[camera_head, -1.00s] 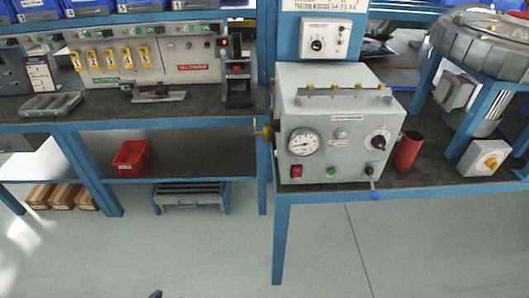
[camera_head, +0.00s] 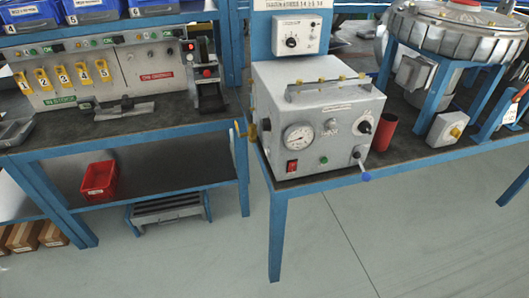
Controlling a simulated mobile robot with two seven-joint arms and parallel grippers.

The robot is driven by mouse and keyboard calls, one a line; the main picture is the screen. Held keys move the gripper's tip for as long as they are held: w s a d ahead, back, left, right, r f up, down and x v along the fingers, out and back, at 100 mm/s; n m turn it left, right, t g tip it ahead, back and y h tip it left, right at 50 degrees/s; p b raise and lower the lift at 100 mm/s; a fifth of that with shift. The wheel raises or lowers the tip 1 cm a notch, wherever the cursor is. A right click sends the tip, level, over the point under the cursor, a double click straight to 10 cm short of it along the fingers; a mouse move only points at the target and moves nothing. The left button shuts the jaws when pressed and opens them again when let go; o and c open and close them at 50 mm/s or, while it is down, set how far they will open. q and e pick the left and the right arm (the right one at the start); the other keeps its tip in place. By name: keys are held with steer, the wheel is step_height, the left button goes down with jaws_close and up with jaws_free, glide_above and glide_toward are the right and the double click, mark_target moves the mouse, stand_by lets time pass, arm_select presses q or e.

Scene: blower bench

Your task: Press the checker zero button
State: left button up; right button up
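The checker (camera_head: 342,148) is a grey box on the right-hand bench, with a handle bar on top. Its front carries a round white gauge (camera_head: 299,136), a red rocker switch (camera_head: 291,166), a small green button (camera_head: 323,160), a black dial (camera_head: 365,127) and a lever with a blue knob (camera_head: 365,177). The labels are too small to read, so I cannot tell which control is the zero button. Nothing covers the front face. Neither of my grippers is in view.
A red cylinder (camera_head: 384,132) stands right of the checker, and a large blower housing (camera_head: 460,35) on a blue frame stands beyond it. A left bench carries a panel with yellow numbered tags (camera_head: 62,77). A red bin (camera_head: 99,180) sits below. The floor in front is clear.

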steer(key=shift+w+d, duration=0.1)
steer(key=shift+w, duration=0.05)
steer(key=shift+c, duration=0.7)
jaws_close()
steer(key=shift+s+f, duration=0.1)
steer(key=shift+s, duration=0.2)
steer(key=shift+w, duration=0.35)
